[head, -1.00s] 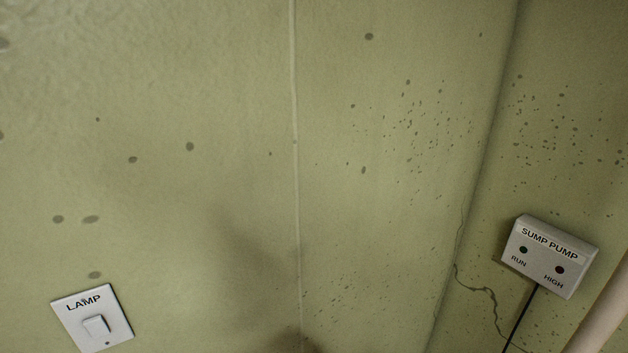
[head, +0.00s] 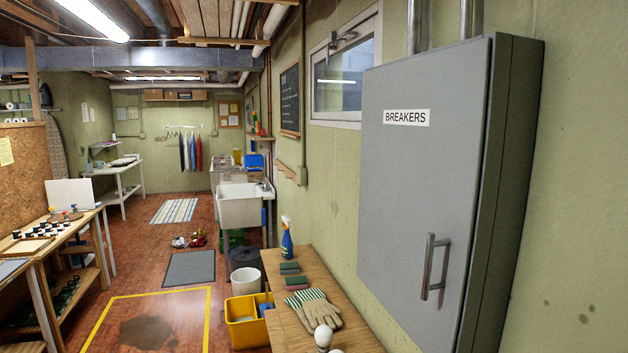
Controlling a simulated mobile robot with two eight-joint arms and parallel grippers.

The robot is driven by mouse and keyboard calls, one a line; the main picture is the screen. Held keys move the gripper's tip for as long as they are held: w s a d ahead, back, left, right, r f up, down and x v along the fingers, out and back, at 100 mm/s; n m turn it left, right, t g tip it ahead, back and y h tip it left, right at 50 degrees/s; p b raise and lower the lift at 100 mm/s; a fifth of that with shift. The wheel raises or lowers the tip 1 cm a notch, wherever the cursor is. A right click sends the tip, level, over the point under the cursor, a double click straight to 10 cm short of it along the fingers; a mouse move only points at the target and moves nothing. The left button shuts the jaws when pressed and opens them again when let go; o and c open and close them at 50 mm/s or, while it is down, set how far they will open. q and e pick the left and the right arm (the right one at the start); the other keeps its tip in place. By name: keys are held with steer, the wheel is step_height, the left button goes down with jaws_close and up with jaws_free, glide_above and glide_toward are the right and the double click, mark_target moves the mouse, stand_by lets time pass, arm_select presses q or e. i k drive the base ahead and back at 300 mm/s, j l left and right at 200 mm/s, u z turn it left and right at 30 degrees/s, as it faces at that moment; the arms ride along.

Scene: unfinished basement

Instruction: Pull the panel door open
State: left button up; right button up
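The grey breaker panel door (head: 412,185) is on the right wall in the head view, under two metal conduits. It carries a white label reading BREAKERS and looks shut against its box (head: 508,180). A vertical metal bar handle (head: 434,268) sits low on the door, toward its right edge. Neither of my grippers shows in the head view.
A wooden bench (head: 345,325) below the panel's left side holds gloves (head: 312,309), sponges, a blue spray bottle (head: 287,240) and light bulbs. A yellow bucket (head: 246,322) stands beside it. The floor has a yellow-taped area with a dark stain (head: 148,332).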

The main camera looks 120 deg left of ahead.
mark_target(423, 116)
steer(key=u, duration=3.5)
steer(key=i+j+u, duration=0.15)
steer(key=j, duration=0.2)
